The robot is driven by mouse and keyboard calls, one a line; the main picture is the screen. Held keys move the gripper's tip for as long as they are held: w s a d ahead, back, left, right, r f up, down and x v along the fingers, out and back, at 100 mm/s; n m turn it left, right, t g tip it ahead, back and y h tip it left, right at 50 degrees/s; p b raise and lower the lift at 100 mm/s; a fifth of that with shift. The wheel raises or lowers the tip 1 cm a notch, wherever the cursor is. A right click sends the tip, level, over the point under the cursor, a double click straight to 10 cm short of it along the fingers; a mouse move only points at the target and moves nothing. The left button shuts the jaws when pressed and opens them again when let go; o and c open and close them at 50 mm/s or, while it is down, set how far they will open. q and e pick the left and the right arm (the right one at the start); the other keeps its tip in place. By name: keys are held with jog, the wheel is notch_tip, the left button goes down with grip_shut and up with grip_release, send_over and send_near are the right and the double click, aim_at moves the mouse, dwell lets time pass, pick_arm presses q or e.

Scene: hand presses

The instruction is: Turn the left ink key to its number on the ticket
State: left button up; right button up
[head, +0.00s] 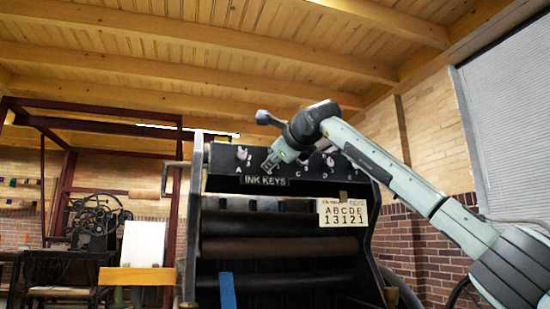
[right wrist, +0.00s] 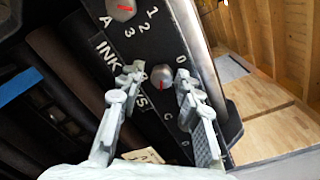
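The left ink key, A (head: 243,153), is a light knob on the dark top bar of the press. In the right wrist view the A key (right wrist: 122,8) is at the top edge, its red mark visible and 1, 2 and 3 beside it. The ticket (head: 343,213) reads A B C D E over 1 3 1 2 1. My right gripper (right wrist: 158,76) is open, its fingers either side of the second key (right wrist: 162,80). I cannot tell whether they touch it. In the head view my right gripper (head: 270,162) is right of A. My left gripper is out of view.
An INK KEYS label (head: 266,181) sits below the keys. More keys lie to the right, partly behind my right arm. A crank handle (head: 167,178) sticks out at the press's left side. A white board (head: 143,243) stands at left.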

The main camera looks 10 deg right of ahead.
jog(key=shift+o, duration=0.3)
jog(key=shift+s+r, duration=0.1)
jog(key=v, duration=1.2)
